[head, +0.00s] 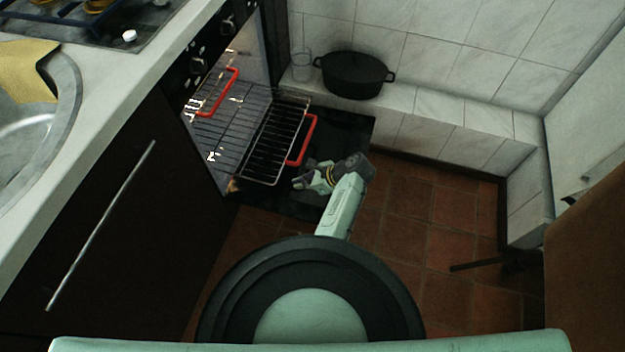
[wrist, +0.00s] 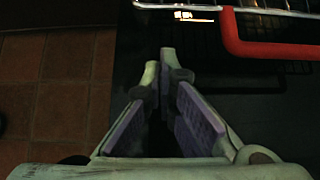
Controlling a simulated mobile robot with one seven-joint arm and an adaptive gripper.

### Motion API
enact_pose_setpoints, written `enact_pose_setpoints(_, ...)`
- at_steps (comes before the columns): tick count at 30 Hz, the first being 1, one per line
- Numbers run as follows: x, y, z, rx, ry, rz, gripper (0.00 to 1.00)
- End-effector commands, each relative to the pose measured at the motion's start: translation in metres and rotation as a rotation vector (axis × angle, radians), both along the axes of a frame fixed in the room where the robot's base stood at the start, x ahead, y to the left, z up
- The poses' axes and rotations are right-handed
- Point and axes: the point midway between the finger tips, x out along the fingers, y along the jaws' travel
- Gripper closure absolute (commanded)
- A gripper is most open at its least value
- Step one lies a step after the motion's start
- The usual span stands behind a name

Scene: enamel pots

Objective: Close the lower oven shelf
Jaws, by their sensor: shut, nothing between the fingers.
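The oven's lower shelf (head: 270,150) is a wire rack with a red handle (head: 304,141). It sticks out over the lowered black oven door (head: 345,128). My gripper (head: 299,183) is low over the door, just in front of the shelf's near front corner. It is shut and empty, apart from the red handle. In the wrist view my fingertips (wrist: 166,60) are close together, and the red handle (wrist: 270,50) is at the upper right. Part of the door is hidden behind my gripper.
An upper rack with a red handle (head: 226,93) sits farther inside the oven. A black pot (head: 354,76) and a glass (head: 301,65) stand on the tiled ledge behind. A dark cabinet (head: 120,200) is at left.

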Motion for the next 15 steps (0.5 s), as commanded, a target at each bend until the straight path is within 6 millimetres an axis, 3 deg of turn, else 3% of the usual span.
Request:
enact_pose_setpoints(6,0.009,0.030,0.000,-0.001,0.000,0.002,1.00)
enact_pose_setpoints(15,0.013,0.038,0.000,-0.002,0.000,-0.001,1.00)
